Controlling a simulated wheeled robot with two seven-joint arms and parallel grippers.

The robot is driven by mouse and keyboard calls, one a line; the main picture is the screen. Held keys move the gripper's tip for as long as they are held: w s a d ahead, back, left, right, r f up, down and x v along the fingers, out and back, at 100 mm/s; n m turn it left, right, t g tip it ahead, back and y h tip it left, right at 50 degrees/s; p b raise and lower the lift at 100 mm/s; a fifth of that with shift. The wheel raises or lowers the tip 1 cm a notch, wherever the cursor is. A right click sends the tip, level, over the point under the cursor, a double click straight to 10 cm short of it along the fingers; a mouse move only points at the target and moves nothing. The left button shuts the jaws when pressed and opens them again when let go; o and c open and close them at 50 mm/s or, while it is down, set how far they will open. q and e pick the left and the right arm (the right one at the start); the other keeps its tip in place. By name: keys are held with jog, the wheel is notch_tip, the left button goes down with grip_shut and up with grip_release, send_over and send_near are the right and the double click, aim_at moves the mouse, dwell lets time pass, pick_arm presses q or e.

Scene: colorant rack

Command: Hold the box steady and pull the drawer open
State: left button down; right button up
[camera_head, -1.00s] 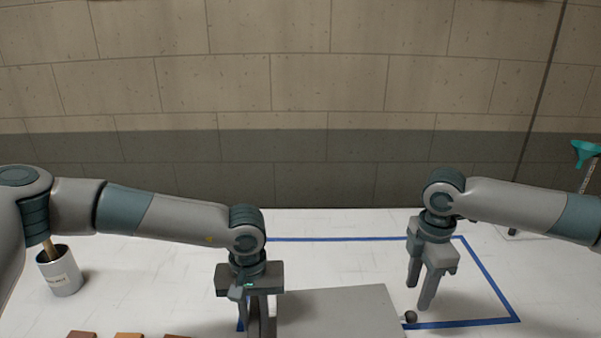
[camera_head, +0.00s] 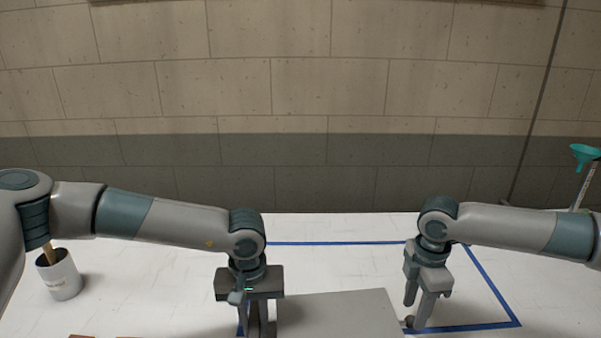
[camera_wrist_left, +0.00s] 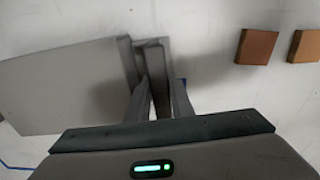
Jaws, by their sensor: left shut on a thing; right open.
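The grey box (camera_head: 335,313) stands at the bottom middle of the head view, its flat top showing and its front cut off by the frame edge. My left gripper (camera_head: 261,325) is shut on the box at its left end. In the left wrist view the fingers (camera_wrist_left: 158,100) close on an edge part of the box (camera_wrist_left: 65,85). A dark round knob (camera_head: 408,321) sticks out at the box's right end. My right gripper (camera_head: 413,312) is open with its fingers pointing down around or beside the knob; I cannot tell which. The drawer itself is hidden.
Blue tape (camera_head: 490,284) marks an area on the white table. A white can (camera_head: 60,275) with a stick stands at the left. A teal funnel (camera_head: 585,153) is at the far right. Brown blocks (camera_wrist_left: 256,47) lie near the left gripper.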

aim_at(413, 317)
jog(key=shift+f, duration=2.75)
grip_shut()
jog(key=shift+d, duration=0.1)
